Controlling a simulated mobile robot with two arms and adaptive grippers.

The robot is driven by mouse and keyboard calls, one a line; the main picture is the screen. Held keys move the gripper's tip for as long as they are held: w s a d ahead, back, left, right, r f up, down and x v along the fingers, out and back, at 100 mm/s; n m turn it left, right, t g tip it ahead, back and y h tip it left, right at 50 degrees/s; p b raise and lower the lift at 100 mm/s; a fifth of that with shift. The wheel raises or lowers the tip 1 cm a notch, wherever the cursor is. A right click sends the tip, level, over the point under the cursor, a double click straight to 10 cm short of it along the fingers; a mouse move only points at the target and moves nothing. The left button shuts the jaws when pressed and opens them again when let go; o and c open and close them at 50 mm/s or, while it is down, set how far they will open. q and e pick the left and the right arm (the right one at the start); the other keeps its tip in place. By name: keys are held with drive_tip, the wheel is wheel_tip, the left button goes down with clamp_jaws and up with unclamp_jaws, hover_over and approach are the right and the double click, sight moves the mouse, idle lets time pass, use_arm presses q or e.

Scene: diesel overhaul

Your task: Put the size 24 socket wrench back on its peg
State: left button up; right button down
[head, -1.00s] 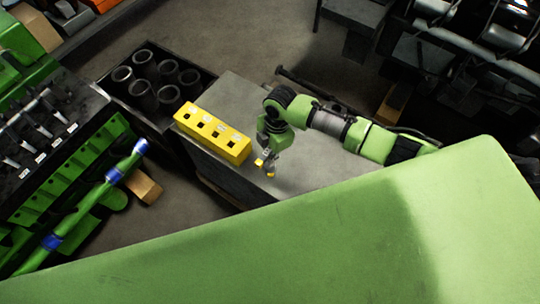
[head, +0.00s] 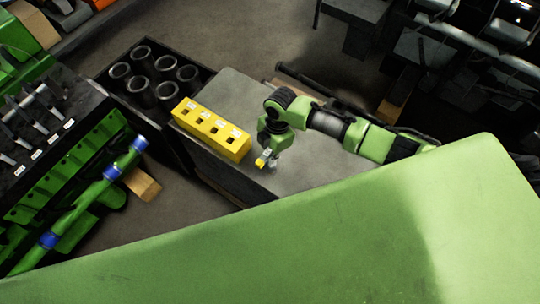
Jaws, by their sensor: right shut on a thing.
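My right gripper (head: 267,162) hangs over the grey bench top, near its front edge and just right of the yellow block. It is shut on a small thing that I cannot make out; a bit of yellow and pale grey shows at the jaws. Several T-shaped wrenches (head: 34,117) stand in a row on the dark rack at the left, with small white labels too small to read. I cannot tell which label says 24 or pick out its peg. My left gripper is not in view.
A yellow block (head: 212,131) with square holes and white tags lies on the grey bench (head: 238,94). A dark crate (head: 192,136) with several black cylinders stands to its left. A green pipe with blue bands (head: 82,207) lies by the rack, near a wooden block (head: 142,185).

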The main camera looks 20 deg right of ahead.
drive_tip(key=shift+f, duration=0.1)
drive_tip(key=shift+f+b, duration=0.85)
drive_tip(key=shift+f, duration=0.25)
drive_tip(key=c, duration=2)
unclamp_jaws()
drive_tip(key=shift+r, duration=0.1)
drive_tip(key=shift+c, duration=0.2)
drive_tip(key=o, duration=0.5)
drive_tip(key=shift+o, duration=0.2)
wheel_tip(320, 180, up, 9)
drive_tip(key=p, duration=0.9)
